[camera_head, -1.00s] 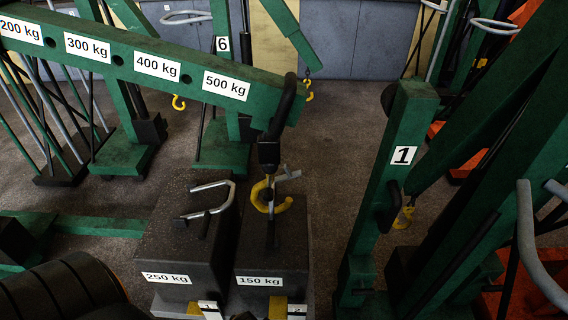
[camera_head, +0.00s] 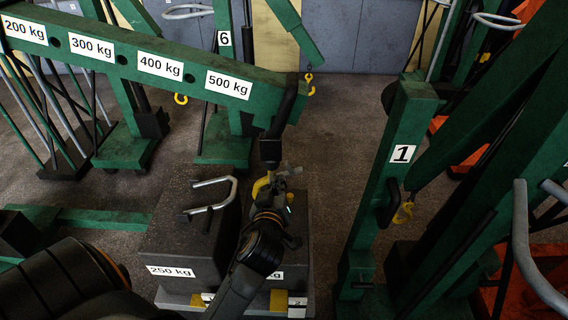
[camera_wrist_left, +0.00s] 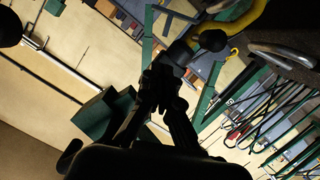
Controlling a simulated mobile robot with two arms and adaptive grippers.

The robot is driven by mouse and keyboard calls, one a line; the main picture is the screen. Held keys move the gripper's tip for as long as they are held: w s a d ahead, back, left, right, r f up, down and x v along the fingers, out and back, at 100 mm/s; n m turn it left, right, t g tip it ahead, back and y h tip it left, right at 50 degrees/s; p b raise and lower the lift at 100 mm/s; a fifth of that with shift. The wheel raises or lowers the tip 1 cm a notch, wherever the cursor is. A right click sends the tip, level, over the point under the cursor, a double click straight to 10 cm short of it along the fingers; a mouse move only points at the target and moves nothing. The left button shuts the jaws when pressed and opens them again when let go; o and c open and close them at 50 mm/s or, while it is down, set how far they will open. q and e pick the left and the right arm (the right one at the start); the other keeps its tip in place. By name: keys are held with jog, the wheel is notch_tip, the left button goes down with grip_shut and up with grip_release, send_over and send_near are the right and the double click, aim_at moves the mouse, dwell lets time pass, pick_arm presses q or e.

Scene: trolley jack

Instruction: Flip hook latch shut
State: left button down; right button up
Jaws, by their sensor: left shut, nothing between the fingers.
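The yellow hook (camera_head: 261,187) hangs from a black swivel block (camera_head: 271,152) at the end of the green boom, above the 150 kg weight (camera_head: 294,232). My left gripper (camera_head: 279,190) is at the hook's right side, shut and empty. My gripper and wrist hide much of the hook and the top of the weight. A small grey metal piece (camera_head: 289,170) shows just above the fingertips; I cannot tell if it is the latch or the weight's handle. In the left wrist view the hook (camera_wrist_left: 237,27) curves beyond my shut fingers (camera_wrist_left: 165,75). My right gripper is out of view.
The 250 kg weight (camera_head: 190,230) with a grey handle (camera_head: 213,198) stands just left. The green boom (camera_head: 130,62) runs above from the left. A green post marked 1 (camera_head: 385,190) stands right. Open floor (camera_head: 335,150) lies between weights and post.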

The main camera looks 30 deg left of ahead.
aim_at(289, 171)
pick_arm(q)
jog(key=p+x, duration=0.2)
jog(key=x, duration=0.8)
dwell(0.6)
